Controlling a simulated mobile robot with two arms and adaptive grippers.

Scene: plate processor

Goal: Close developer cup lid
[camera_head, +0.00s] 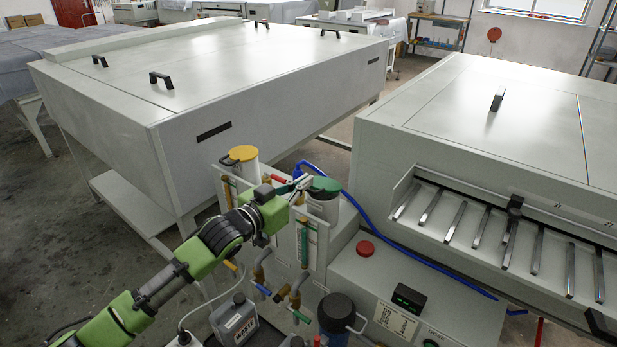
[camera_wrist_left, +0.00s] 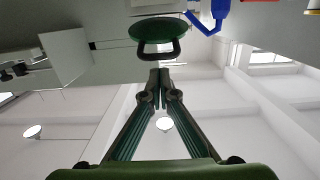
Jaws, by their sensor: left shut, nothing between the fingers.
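A white cup (camera_head: 322,209) has a round green lid (camera_head: 325,185) at its top. A dark band shows under the lid, and I cannot tell whether the lid sits flush. In the left wrist view the green lid (camera_wrist_left: 150,27) shows its black loop handle (camera_wrist_left: 160,51). A second white cup beside it has a yellow lid (camera_head: 243,153). My left gripper (camera_head: 303,183) is shut and empty, at the left side of the green lid. In the wrist view its fingertips (camera_wrist_left: 159,76) point at the handle; contact is unclear. My right gripper is not in view.
A blue hose (camera_head: 372,231) curves right from behind the cups. A red button (camera_head: 365,248) and a dark bottle (camera_head: 336,314) are in front. A grey jug (camera_head: 234,321) stands below my left arm. Large machines stand left (camera_head: 205,100) and right (camera_head: 480,110).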

